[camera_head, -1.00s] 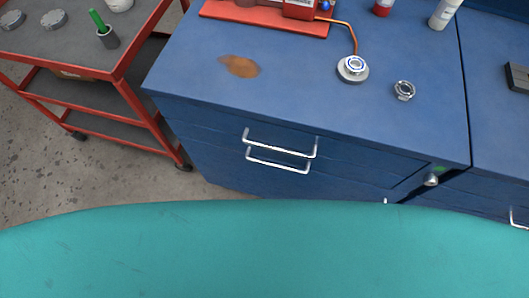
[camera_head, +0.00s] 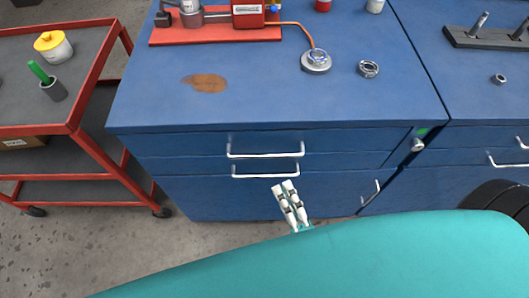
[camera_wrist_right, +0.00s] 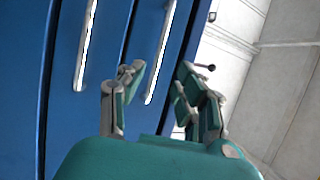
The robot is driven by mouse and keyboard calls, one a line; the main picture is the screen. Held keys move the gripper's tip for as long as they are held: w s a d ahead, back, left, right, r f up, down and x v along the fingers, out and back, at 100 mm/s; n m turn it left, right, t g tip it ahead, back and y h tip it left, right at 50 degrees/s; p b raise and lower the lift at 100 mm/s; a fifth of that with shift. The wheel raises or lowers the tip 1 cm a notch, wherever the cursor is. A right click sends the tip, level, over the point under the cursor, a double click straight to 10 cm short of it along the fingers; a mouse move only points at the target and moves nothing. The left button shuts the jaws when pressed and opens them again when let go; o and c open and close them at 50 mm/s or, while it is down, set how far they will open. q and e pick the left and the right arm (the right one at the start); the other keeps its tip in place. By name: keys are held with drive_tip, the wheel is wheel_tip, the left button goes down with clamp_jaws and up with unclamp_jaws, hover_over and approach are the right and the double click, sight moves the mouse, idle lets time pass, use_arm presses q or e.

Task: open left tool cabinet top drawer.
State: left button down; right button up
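The left tool cabinet (camera_head: 330,95) is blue, and its drawers look shut. Its top drawer has a silver bar handle (camera_head: 265,155), with a second drawer handle (camera_head: 266,176) just below. Two handles run up that view; the one nearer the cabinet's edge, seemingly the top drawer handle (camera_wrist_right: 160,52), appears beyond the gap between the fingers. My left gripper is not in view.
A red tool cart (camera_head: 75,130) stands left of the cabinet. A grey knob (camera_head: 418,145) sits at the front's right. On top are a red-based device (camera_head: 215,35), a round metal part (camera_head: 316,61) and a metal ring (camera_head: 368,69). Another blue cabinet (camera_head: 470,90) adjoins at right.

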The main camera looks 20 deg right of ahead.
sight(265, 155)
drive_tip(key=p+x, duration=0.1)
drive_tip(key=x, duration=0.9)
drive_tip(key=shift+w, duration=0.25)
clamp_jaws()
drive_tip(key=shift+f, duration=0.1)
